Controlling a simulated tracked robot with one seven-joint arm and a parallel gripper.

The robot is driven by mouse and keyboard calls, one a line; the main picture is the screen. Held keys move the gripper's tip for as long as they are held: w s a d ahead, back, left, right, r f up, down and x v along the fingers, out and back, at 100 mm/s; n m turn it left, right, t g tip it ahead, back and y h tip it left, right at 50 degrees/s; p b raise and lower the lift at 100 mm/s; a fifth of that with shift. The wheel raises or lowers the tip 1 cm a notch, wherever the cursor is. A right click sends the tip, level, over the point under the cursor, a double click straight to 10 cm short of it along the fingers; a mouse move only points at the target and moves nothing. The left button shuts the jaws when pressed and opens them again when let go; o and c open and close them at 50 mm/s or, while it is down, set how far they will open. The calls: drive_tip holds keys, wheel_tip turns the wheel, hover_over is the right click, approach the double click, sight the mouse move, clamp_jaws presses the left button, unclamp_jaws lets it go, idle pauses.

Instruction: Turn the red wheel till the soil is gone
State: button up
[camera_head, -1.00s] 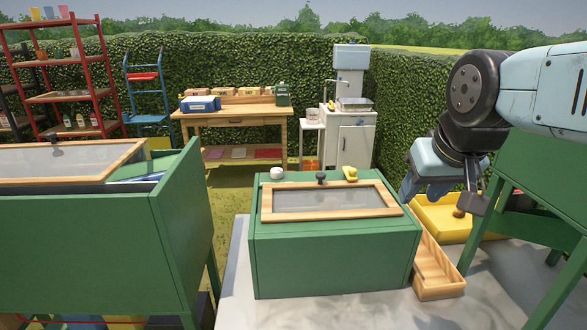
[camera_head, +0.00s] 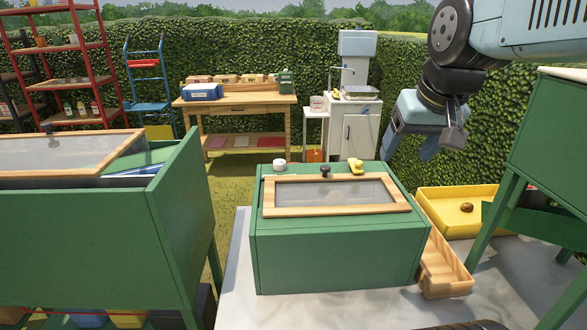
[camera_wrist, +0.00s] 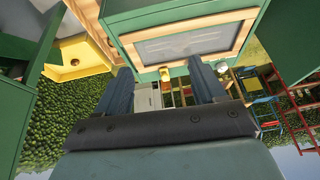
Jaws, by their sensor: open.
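No red wheel shows in either view, and no soil can be made out. A green box (camera_head: 335,255) with a wood-framed grey panel (camera_head: 335,192) on top stands on the pale table. It also shows upside down in the wrist view (camera_wrist: 135,22). My gripper (camera_head: 440,148) is open and empty. It hangs in the air right of and above the box, in front of the hedge. In the wrist view its two blue fingers (camera_wrist: 160,78) are spread apart with the box's panel beyond them.
A black knob (camera_head: 325,171), a yellow item (camera_head: 356,166) and a white round item (camera_head: 280,164) are at the box's back edge. A wooden trough (camera_head: 446,272) and a yellow tray (camera_head: 440,200) with a brown lump (camera_head: 466,207) lie right. Large green bins (camera_head: 90,235) flank the table.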

drive_tip(key=w+a+r+g+y, duration=0.1)
drive_tip(key=w+a+r+g, duration=0.1)
drive_tip(key=w, duration=1.3)
drive_tip(key=w+a+r+g+y, duration=0.1)
drive_tip(key=w+a+r+g, duration=0.15)
drive_tip(key=w, duration=1.15)
drive_tip(key=w+a+f+g, duration=0.1)
drive_tip(key=w+a+f, duration=0.1)
drive_tip(key=w+f, duration=0.4)
drive_tip(key=w+a+f+g, duration=0.2)
drive_tip(key=w+a+f, duration=0.1)
drive_tip(key=w, duration=0.5)
drive_tip(key=w+a+f+g, duration=0.1)
drive_tip(key=w+a+f, duration=0.25)
drive_tip(key=f, duration=0.35)
drive_tip(key=w+a+f+g, duration=0.1)
drive_tip(key=w+a+f, duration=0.1)
drive_tip(key=w+f, duration=0.3)
drive_tip(key=shift+h, duration=0.3)
drive_tip(key=x, duration=1.4)
drive_tip(key=shift+s+a+f, duration=0.1)
drive_tip(key=shift+s+f, duration=0.05)
drive_tip(key=shift+s, duration=0.1)
drive_tip(key=shift+c, duration=0.5)
drive_tip(key=c, duration=0.9)
drive_tip(key=shift+c, duration=0.3)
